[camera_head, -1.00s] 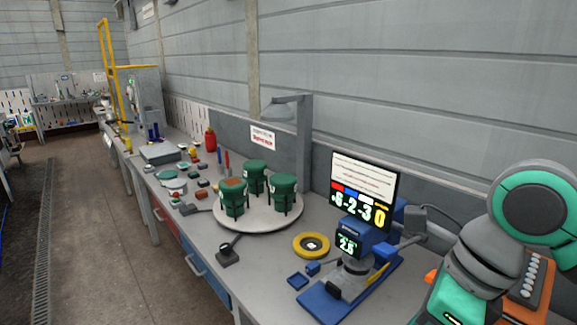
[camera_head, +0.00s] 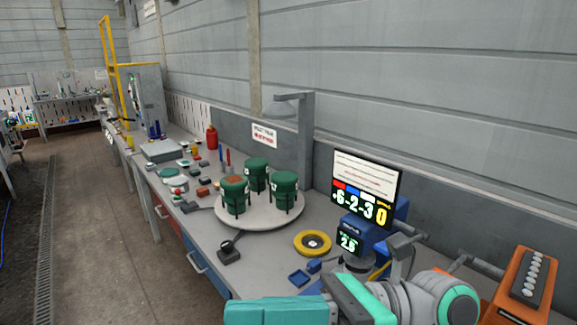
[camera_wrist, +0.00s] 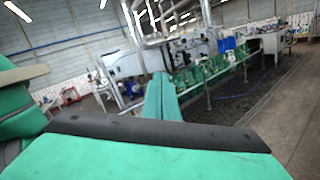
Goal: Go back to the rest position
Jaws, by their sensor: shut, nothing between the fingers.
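My gripper (camera_wrist: 161,90) shows in the wrist view as two long green fingers lying together, with nothing between them. It points out across the room, towards a far line of green and metal equipment, and touches nothing that I can see. In the head view my green and grey arm crosses the lower right, in front of the bench; its fingertips cannot be made out there. The blue measuring device (camera_head: 350,240) on the bench is partly hidden behind my arm.
The bench (camera_head: 262,270) runs along the wall. On it are a round white turntable (camera_head: 260,218) with green containers, a yellow ring (camera_head: 312,243), a display screen (camera_head: 364,190) and a small black switch (camera_head: 229,254). An orange box (camera_head: 525,290) stands at right. The floor (camera_head: 110,230) at left is clear.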

